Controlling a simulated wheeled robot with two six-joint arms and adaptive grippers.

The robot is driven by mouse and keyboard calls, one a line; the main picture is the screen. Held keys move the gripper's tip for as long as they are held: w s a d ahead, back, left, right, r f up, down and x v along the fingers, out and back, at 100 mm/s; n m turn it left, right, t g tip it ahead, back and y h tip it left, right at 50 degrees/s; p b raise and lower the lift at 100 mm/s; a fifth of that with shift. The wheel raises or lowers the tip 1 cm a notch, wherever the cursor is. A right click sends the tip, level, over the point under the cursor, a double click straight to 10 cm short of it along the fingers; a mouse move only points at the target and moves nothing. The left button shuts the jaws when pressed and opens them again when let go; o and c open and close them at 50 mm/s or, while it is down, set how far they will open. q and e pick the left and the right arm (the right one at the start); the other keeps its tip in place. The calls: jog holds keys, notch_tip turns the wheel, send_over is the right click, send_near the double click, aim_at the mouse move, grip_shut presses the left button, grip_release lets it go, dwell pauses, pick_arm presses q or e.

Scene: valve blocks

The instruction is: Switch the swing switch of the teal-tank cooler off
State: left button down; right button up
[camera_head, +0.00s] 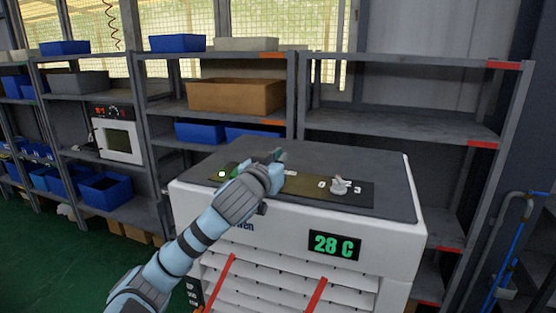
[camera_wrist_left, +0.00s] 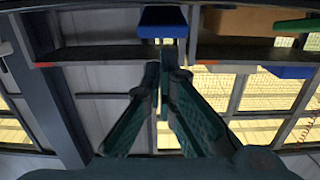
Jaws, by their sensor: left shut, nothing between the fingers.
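A white cooler (camera_head: 330,226) with a dark grey top stands in front of me in the head view. Its display (camera_head: 335,245) reads 28 C. A dark control panel (camera_head: 311,184) on its top edge has a white rotary knob (camera_head: 340,186) with numbers on the right and a small lit lamp (camera_head: 222,174) on the left. My left gripper (camera_head: 278,155) is over the middle of this panel, shut and empty; its fingers also meet in the left wrist view (camera_wrist_left: 162,70). My arm hides part of the panel, and I cannot make out the swing switch. No teal tank is visible. My right gripper is out of view.
Metal shelves with blue bins (camera_head: 199,132) and a brown bin (camera_head: 236,96) stand behind the cooler. A white oven-like device (camera_head: 118,140) is on a left shelf. Blue pipework (camera_head: 513,245) is at the right. Green floor (camera_head: 60,260) is clear at the left.

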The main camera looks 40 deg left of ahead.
pick_arm(q)
notch_tip(320, 180, up, 3)
jog(key=shift+r+p, duration=0.15)
jog(key=shift+p, duration=0.6)
jog(key=shift+b+v, duration=0.85)
jog(key=shift+b, duration=0.05)
jog(key=s+d+r+b, duration=0.2)
jog(key=s, duration=0.4)
jog(key=shift+s+d+r, duration=0.2)
jog(key=shift+d+r, duration=0.15)
jog(key=shift+d, duration=0.05)
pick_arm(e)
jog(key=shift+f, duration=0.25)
pick_arm(q)
jog(key=shift+w, duration=0.1)
